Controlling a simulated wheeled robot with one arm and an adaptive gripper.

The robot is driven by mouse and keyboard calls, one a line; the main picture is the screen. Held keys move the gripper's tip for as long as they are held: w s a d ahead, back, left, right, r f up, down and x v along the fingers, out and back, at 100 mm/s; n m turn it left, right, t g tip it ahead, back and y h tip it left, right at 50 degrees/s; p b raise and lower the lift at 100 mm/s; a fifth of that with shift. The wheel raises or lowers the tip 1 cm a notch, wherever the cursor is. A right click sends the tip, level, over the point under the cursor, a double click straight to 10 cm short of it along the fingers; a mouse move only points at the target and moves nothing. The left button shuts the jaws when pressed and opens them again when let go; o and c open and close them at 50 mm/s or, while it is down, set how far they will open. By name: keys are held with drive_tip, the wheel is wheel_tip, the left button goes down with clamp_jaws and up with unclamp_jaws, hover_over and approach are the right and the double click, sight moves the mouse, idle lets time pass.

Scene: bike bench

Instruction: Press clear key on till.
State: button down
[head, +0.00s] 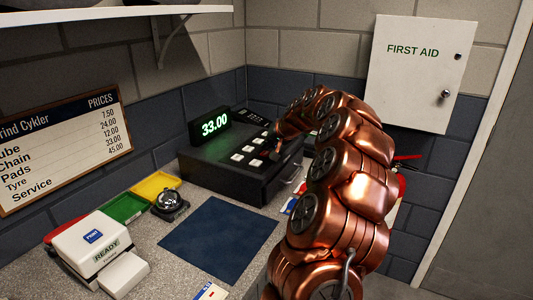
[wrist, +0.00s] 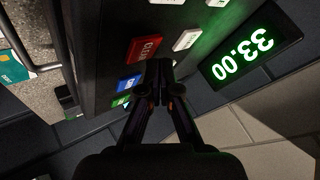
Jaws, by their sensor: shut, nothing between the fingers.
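The black till (head: 225,171) stands on the counter at the back, and its green display (head: 213,124) reads 33.00. In the wrist view the display (wrist: 243,56) shows rotated. The red clear key (wrist: 144,48) is there too, its lettering partly readable. My gripper (wrist: 160,68) is shut and empty. Its fingertips are right by the lower edge of the red key and overlap it slightly in the picture; I cannot tell whether they touch it. In the head view my arm reaches over the till's right side and hides the coloured keys.
A blue key (wrist: 128,83) and a green key (wrist: 121,101) sit beside the red one, with white keys (wrist: 187,39) near. A bell (head: 169,202), a label printer (head: 92,241) and a blue mat (head: 219,240) lie in front. A first aid cabinet (head: 420,75) hangs behind.

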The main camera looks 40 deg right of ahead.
sight(268, 153)
idle(0.4)
drive_tip(key=shift+f+b, duration=0.45)
drive_tip(key=shift+b, duration=0.05)
drive_tip(key=shift+f, duration=0.1)
idle(0.3)
drive_tip(key=shift+r, duration=0.6)
drive_tip(key=shift+r+p, duration=0.5)
drive_tip(key=shift+r, duration=2.5)
